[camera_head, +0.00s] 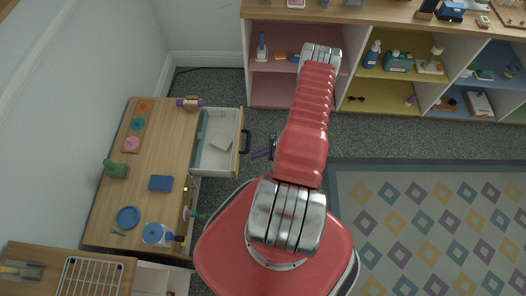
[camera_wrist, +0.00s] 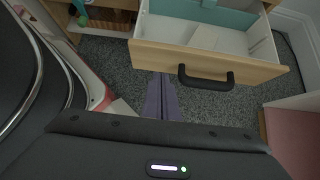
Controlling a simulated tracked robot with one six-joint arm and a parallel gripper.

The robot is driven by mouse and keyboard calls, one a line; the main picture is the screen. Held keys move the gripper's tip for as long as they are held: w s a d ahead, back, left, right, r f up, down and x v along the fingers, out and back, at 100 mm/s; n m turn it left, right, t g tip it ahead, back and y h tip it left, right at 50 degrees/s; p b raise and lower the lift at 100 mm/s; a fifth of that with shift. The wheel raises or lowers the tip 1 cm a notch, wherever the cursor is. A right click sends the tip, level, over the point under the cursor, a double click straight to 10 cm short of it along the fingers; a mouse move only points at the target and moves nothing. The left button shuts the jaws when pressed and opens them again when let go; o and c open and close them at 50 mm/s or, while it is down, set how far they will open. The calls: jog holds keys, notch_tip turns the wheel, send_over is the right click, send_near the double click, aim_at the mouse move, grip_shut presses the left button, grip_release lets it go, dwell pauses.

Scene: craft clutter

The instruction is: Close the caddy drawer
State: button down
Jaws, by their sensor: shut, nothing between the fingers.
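The caddy drawer (camera_head: 236,156) stands pulled out from the wooden caddy (camera_head: 165,125) at the left in the head view. It has a wooden front, white walls and a black handle (camera_head: 245,141). In the wrist view the drawer front (camera_wrist: 160,57) faces me, with its black handle (camera_wrist: 207,80) at the middle. A pale flat item and a teal part lie inside the drawer. My gripper (camera_wrist: 162,82) is shut and empty, just below and left of the handle in the picture. In the head view my gripper (camera_head: 262,154) shows as dark fingers to the right of the drawer front, apparently apart from it.
A blue book (camera_head: 160,183), a blue plate (camera_head: 128,217) and a green item (camera_head: 116,169) sit on the caddy top. A shelf unit with coloured compartments (camera_head: 380,85) stands at the back. Grey carpet and a patterned rug (camera_head: 430,220) lie free at the right.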

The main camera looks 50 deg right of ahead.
jog(key=w+a+f, duration=0.2)
jog(key=w+a, duration=0.2)
jog(key=w, duration=0.1)
jog(key=shift+f, duration=0.2)
jog(key=shift+w, duration=0.1)
dwell(0.4)
